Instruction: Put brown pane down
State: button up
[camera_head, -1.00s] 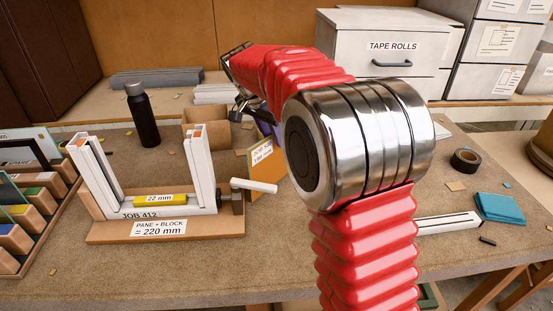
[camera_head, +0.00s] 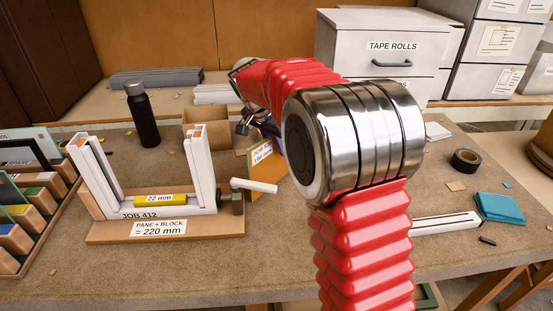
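My red arm rises in front of the bench and bends over to the back, where the dark end of my gripper (camera_head: 242,127) shows small and partly hidden. Its fingers are too small to tell open from shut. An orange-brown upright piece with a white job label (camera_head: 262,155) stands just below and right of it, partly behind my arm; I cannot tell whether this is the brown pane or whether my gripper touches it. The white frame fixture (camera_head: 205,170), marked JOB 412, stands on a tan base at left with a yellow 22 mm block (camera_head: 160,198) in its bottom channel.
A rack of panes (camera_head: 30,215) stands at the far left. A black bottle (camera_head: 143,118) and an open cardboard box (camera_head: 205,125) stand behind the fixture. A tape roll (camera_head: 466,160), blue cloth (camera_head: 500,207) and white bar (camera_head: 445,223) lie at right. The front of the bench is mostly clear.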

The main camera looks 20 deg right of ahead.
grip_shut()
jog(key=shift+r, duration=0.1)
dwell(1.1)
